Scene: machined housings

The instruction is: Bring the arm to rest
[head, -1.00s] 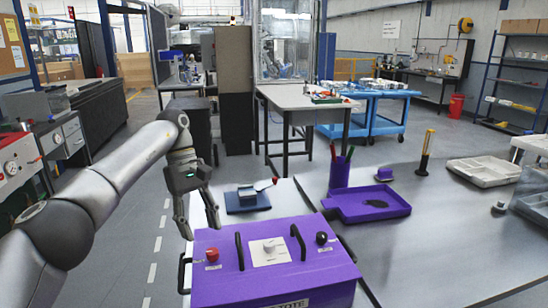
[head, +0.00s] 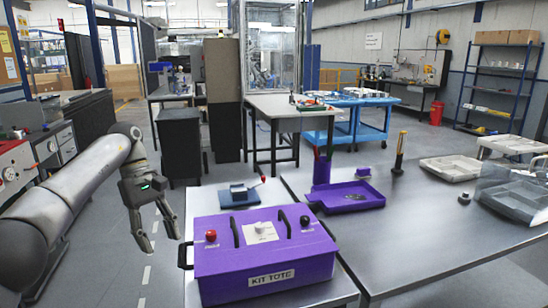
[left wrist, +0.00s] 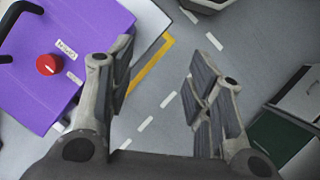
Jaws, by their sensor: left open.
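My left gripper (head: 160,243) hangs open and empty in the head view, fingers pointing down over the floor. It is to the left of the purple kit tote (head: 265,262), apart from it. In the left wrist view its two fingers (left wrist: 158,95) are spread wide with only floor between them. The tote (left wrist: 70,35) shows there at the upper left, with a red knob (left wrist: 48,65). The tote sits closed on the near table, with black handles and red, white and black knobs on top. My right gripper is not in view.
A blue fixture (head: 238,195) stands behind the tote. A purple tray (head: 345,197), a pen cup (head: 321,170) and a yellow-black tool (head: 399,150) are on the table to the right. Pale bins (head: 452,168) lie farther right. Open floor lies left of the table.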

